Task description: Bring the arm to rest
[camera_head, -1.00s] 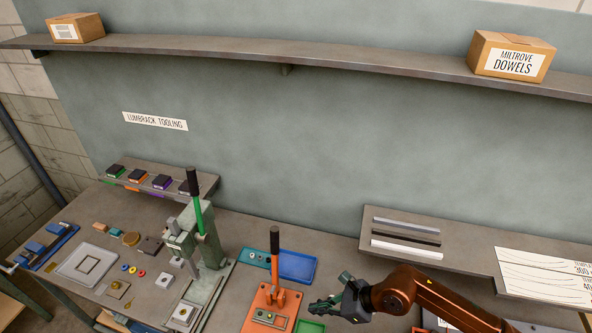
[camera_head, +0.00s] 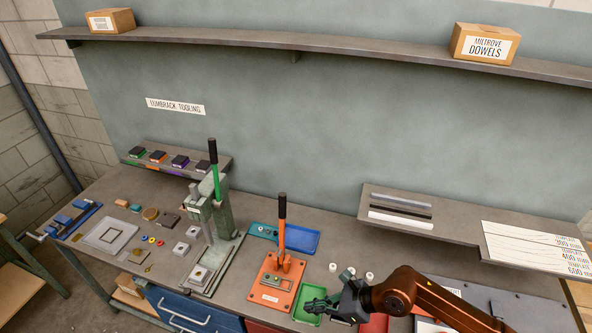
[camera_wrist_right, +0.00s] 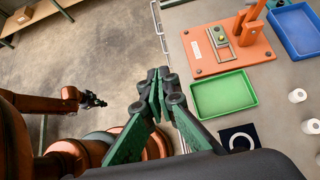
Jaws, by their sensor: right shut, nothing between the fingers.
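My right arm (camera_head: 430,302) is copper and reaches in from the lower right in the head view. Its dark green gripper (camera_head: 312,306) shows in front of the green tray, right of the orange press (camera_head: 276,282). In the right wrist view the right gripper (camera_wrist_right: 160,78) has its fingertips together with nothing between them. It hangs near the bench's front edge, beside the green tray (camera_wrist_right: 224,94). My left gripper (camera_wrist_right: 94,100) shows small and dark at the left of the wrist view, over the floor, and its jaws are too small to read. It is not in the head view.
The green lever press (camera_head: 212,240) stands left of the orange press. A blue tray (camera_head: 303,240) lies behind, and a red tray (camera_head: 375,328) lies near my right arm. White cylinders (camera_wrist_right: 297,96) stand on the bench. Open floor (camera_wrist_right: 110,50) lies before the bench.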

